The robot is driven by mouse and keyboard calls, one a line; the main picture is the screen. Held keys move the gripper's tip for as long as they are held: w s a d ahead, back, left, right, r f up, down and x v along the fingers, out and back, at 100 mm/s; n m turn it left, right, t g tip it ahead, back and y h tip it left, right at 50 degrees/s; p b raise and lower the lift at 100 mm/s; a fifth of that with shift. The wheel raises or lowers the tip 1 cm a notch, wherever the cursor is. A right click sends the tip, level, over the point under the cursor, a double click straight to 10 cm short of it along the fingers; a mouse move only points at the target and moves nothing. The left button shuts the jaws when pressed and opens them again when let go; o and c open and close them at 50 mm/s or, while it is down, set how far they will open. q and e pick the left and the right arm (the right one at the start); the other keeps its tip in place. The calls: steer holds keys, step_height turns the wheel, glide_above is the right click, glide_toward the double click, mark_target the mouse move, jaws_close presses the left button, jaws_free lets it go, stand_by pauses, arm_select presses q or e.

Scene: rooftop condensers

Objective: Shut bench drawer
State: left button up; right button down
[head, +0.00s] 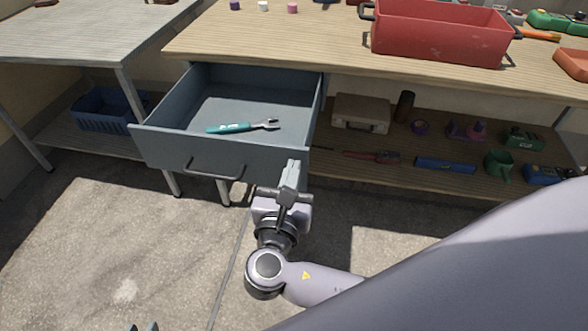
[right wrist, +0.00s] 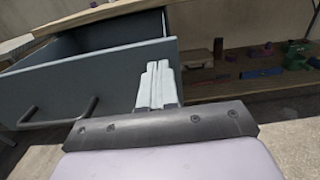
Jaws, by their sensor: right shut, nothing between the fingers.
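The bench drawer (head: 222,153) is blue-grey and pulled well out from under the wooden bench top (head: 330,62). Its dark bar handle (head: 213,172) is on the front. A wrench with a teal handle (head: 232,128) lies inside. My right gripper (head: 291,172) is shut and empty, at the right end of the drawer front. In the right wrist view the shut fingers (right wrist: 158,88) overlap the right part of the drawer front (right wrist: 100,88); I cannot tell whether they touch it. My left gripper (head: 143,327) barely shows at the bottom edge, its two tips apart.
A red bin (head: 440,32) stands on the bench top. A blue basket (head: 104,110) sits under the left table. The concrete floor before the drawer is clear.

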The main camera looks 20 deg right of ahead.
mark_target(298, 150)
arm_select(q)
steer(key=shift+w+d, duration=0.35)
steer(key=shift+d, duration=0.15)
arm_select(e)
steer(key=shift+w+d, duration=0.15)
